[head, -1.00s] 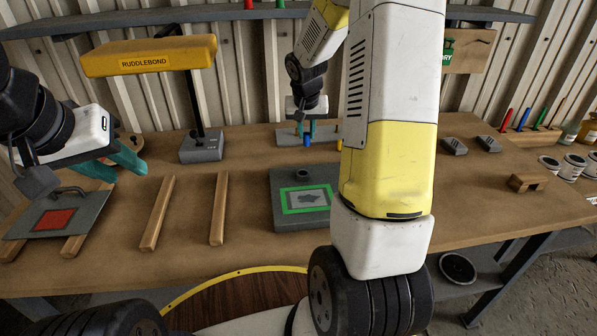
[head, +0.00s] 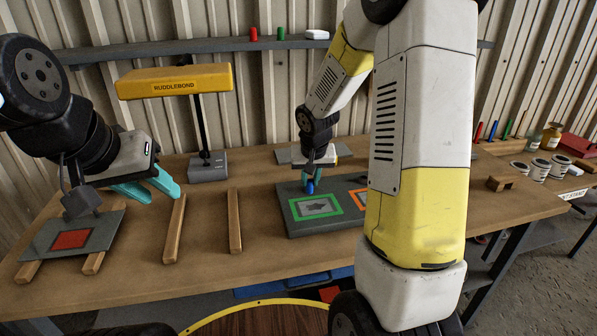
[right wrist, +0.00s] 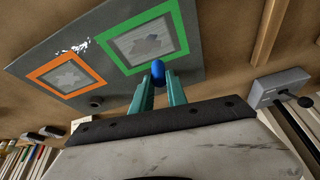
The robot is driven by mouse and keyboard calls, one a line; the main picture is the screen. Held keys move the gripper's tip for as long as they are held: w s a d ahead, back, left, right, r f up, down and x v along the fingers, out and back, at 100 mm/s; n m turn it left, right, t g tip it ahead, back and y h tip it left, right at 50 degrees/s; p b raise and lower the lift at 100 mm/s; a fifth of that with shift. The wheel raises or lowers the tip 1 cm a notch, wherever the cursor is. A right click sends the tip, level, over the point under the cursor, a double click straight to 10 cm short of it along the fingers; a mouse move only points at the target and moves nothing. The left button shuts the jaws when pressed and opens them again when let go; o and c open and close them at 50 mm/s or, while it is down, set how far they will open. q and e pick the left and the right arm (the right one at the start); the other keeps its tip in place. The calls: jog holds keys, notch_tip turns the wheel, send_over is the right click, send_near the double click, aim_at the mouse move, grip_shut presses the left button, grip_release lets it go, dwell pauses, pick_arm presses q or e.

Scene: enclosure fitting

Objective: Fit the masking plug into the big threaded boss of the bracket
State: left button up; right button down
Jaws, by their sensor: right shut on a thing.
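My right gripper (head: 312,174) is shut on a blue masking plug (head: 310,187), whose blue end shows between the teal fingers in the right wrist view (right wrist: 159,70). The plug is at the back part of the grey bracket plate (head: 293,222), near the green-framed panel (head: 318,206). I cannot tell whether it touches the plate. A dark round boss (right wrist: 96,102) shows near the orange-framed panel (right wrist: 66,73) in the right wrist view. Any boss by the green panel is hidden by the gripper. My left gripper (head: 150,188) is open and empty, at the left.
A grey plate with a red square (head: 72,239) lies on wooden rails at the left. Two more rails (head: 235,220) lie between it and the bracket. A yellow-headed lamp (head: 175,82) stands behind. Pots (head: 540,170) stand at the right. My right arm hides part of the table.

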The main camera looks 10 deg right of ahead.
jog(key=w, duration=0.5)
jog(key=w+d, duration=0.1)
jog(key=w, duration=0.1)
jog(key=shift+w+d+f, duration=0.1)
jog(key=shift+w+f, duration=0.1)
jog(key=shift+f, duration=1.9)
jog(key=shift+f, duration=0.15)
jog(key=c, duration=1.3)
grip_release()
